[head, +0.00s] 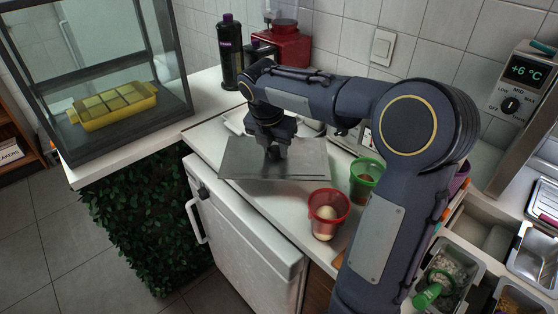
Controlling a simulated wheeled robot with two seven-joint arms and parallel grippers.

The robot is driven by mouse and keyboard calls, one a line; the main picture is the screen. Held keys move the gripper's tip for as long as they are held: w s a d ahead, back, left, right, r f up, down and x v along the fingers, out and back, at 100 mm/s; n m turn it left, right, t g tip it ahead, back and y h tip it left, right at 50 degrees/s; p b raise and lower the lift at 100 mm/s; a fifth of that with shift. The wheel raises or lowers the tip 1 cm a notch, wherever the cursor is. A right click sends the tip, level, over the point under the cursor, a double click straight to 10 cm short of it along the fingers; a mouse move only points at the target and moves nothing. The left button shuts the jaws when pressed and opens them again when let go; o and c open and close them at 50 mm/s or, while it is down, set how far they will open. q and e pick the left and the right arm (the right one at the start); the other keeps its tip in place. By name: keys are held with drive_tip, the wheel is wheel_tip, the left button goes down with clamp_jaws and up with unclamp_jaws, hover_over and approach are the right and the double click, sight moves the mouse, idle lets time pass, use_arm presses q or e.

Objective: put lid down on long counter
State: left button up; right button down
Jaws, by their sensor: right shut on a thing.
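My right gripper (275,152) points down and is shut on a flat grey metal lid (308,160). The lid is roughly level over the white long counter (208,139), near its front edge. I cannot tell whether the lid touches the counter or hangs just above it. The lid hides part of the counter, and my right arm hides some of the area behind. My left gripper is not in view.
A red cup (327,216) with pale contents and a green cup (366,178) stand right of the lid. A white dish (235,121) is behind it. A dark bottle (231,55) and red appliance (290,48) stand at the back. A glass case (135,45) is left.

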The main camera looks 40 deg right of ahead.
sight(278, 158)
drive_tip(key=shift+w+d+f, duration=0.25)
drive_tip(key=shift+d+f, duration=0.4)
drive_tip(key=shift+f, duration=0.1)
drive_tip(key=shift+s+a+b+x, duration=0.1)
drive_tip(key=shift+b+x, duration=0.1)
drive_tip(key=shift+x, duration=0.65)
drive_tip(key=shift+s+a+b+x, duration=0.1)
drive_tip(key=shift+a+b+x, duration=0.1)
drive_tip(key=shift+x, duration=0.7)
drive_tip(key=shift+f, duration=0.15)
drive_tip(key=c, duration=1)
unclamp_jaws()
